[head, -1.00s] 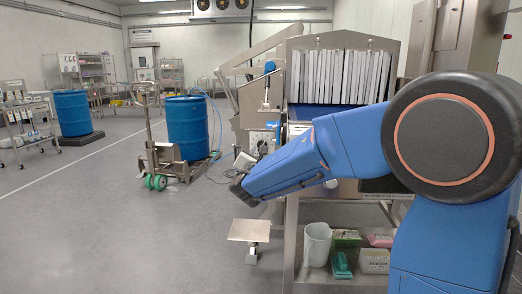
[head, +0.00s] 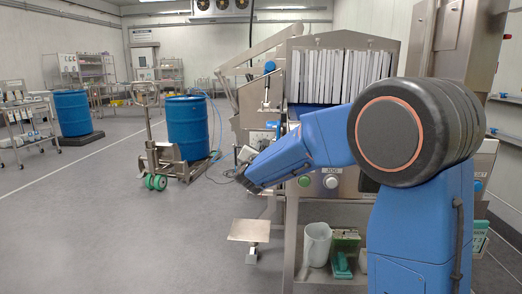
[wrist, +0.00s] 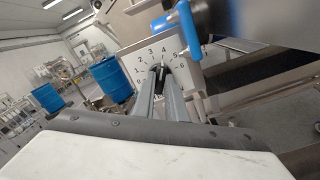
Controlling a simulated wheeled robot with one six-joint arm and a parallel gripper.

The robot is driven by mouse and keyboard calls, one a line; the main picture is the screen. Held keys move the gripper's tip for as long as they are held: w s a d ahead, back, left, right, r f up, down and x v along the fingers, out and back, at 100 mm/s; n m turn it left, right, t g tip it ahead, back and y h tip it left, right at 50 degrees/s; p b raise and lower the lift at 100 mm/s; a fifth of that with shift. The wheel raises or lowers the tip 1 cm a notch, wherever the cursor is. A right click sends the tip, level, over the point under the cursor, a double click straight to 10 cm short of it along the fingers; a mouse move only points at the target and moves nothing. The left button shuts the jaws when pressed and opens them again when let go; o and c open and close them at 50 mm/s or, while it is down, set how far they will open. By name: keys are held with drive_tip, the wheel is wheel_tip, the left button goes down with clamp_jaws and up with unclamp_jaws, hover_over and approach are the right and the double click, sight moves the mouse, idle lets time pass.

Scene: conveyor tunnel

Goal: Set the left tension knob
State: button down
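The left tension knob (wrist: 162,69) is a small black knob on a white dial plate (wrist: 146,59) with printed numbers, in the wrist view. My gripper (wrist: 161,77) has its two grey fingers pointing at the dial, with the tips on either side of the knob. Whether the fingertips press on the knob cannot be told. The knob's lower part and the dial's lower middle are hidden by the fingers. In the head view my gripper (head: 243,177) is at the left side of the machine, and the knob cannot be made out there.
A blue handle (wrist: 190,30) stands close to the dial's upper right. The machine's panel has a green button (head: 304,181) and a white one (head: 330,182). A small plate on a post (head: 249,230) stands below my gripper.

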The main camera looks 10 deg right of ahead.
drive_tip(key=shift+n, duration=0.3)
drive_tip(key=n, duration=2.3)
idle(0.3)
drive_tip(key=shift+n, duration=0.3)
drive_tip(key=c, duration=1.8)
unclamp_jaws()
